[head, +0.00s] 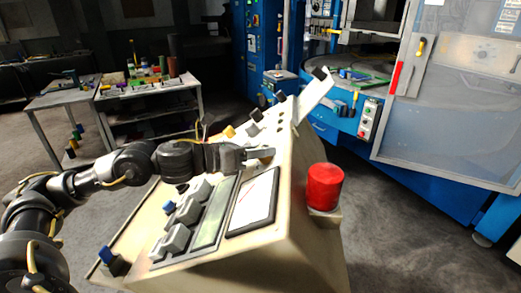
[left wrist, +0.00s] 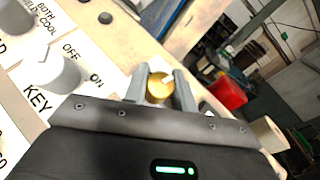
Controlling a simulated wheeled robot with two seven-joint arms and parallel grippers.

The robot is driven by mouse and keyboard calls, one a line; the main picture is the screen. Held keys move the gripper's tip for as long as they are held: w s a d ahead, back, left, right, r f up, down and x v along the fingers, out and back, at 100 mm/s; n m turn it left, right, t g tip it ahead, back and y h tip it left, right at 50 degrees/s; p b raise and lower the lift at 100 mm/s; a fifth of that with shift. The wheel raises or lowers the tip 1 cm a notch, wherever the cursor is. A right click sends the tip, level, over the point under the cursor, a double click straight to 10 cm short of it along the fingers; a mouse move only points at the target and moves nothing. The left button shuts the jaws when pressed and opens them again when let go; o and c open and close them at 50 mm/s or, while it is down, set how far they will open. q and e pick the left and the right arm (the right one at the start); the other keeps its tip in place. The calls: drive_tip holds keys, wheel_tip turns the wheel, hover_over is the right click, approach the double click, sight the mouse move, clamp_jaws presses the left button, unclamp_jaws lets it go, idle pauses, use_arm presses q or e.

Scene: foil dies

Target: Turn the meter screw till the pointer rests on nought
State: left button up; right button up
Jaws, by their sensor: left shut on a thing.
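The meter (head: 252,203) is a white-faced dial in a dark frame on the sloping cream panel (head: 185,270). A thin reddish line shows on its face, but the scale and the pointer's reading are too small to tell. My left gripper (head: 268,153) is over the panel just beyond the meter. In the left wrist view the round brass screw (left wrist: 159,89) with a pale slot sits between the fingers of my left gripper (left wrist: 160,92), which are shut on its sides. The screw is hidden in the head view. My right gripper is not in view.
A big red button (head: 325,186) stands at the panel's right edge. Grey switches (head: 175,238) and blue knobs (head: 106,255) lie left of the meter. In the left wrist view a grey knob (left wrist: 62,73) sits by OFF, ON and KEY labels. A blue machine (head: 440,190) stands behind.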

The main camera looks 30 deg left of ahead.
use_arm(q)
drive_tip(key=shift+r+n+t+y+p, duration=0.1)
drive_tip(key=shift+n+t+y+p, duration=0.3)
drive_tip(key=shift+n+y, duration=0.4)
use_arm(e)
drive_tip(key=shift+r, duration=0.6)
use_arm(q)
drive_tip(key=o, duration=1)
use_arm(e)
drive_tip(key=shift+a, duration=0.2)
use_arm(q)
drive_tip(key=shift+a, duration=0.1)
